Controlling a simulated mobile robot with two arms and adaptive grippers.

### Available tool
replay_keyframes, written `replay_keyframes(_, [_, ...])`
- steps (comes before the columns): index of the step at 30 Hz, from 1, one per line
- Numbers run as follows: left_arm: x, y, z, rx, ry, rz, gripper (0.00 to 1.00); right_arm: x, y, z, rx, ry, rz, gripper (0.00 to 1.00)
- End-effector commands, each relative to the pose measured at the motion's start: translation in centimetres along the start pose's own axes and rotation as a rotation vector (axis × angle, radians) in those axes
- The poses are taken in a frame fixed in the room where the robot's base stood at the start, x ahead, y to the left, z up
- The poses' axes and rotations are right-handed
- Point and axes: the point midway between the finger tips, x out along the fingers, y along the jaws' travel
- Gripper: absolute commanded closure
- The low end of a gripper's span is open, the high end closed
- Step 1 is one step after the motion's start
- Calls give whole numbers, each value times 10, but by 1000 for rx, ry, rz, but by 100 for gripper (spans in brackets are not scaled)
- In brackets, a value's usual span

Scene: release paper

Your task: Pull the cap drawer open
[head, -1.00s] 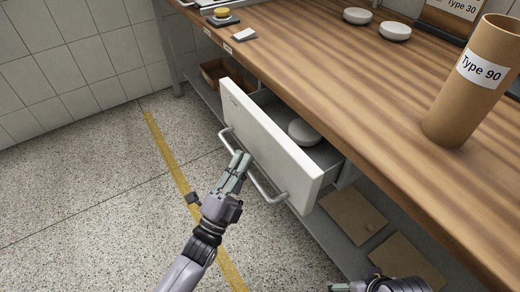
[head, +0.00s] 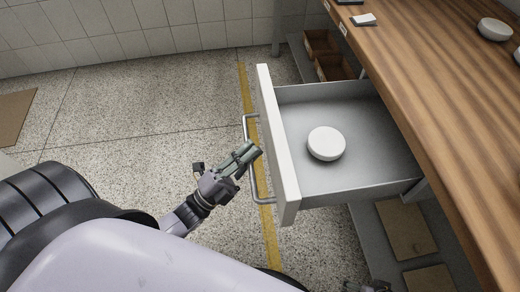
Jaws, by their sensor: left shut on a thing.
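The cap drawer (head: 277,150) stands well out from under the wooden workbench, with its white front facing left. A white round cap (head: 326,143) lies inside on the grey drawer floor. My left gripper (head: 247,153) is at the middle of the metal bar handle (head: 259,186) on the drawer front, shut on it. The fingers hide the part of the handle they hold. My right gripper (head: 368,287) shows only in part at the bottom edge, below the drawer, and its fingers cannot be made out.
Brown bins (head: 321,44) and flat brown boards (head: 404,228) are on the shelf below.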

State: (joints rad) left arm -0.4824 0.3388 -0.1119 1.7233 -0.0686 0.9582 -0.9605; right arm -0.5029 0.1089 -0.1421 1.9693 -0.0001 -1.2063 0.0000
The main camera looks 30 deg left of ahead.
Motion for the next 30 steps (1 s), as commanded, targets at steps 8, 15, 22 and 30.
replay_keyframes(8, [-2, 2, 0, -3, -2, 6, 100, 1, 0, 0, 0, 0, 0, 14])
replay_keyframes(15, [-2, 1, 0, -2, -2, 5, 80, 1, 0, 0, 0, 0, 0, 14])
replay_keyframes(22, [-1, 0, 0, -1, -1, 2, 80, 1, 0, 0, 0, 0, -1, 14])
replay_keyframes(30, [-6, 1, 1, 0, -2, 3, 80, 1, 0, 1, 0, -1, 0, 14])
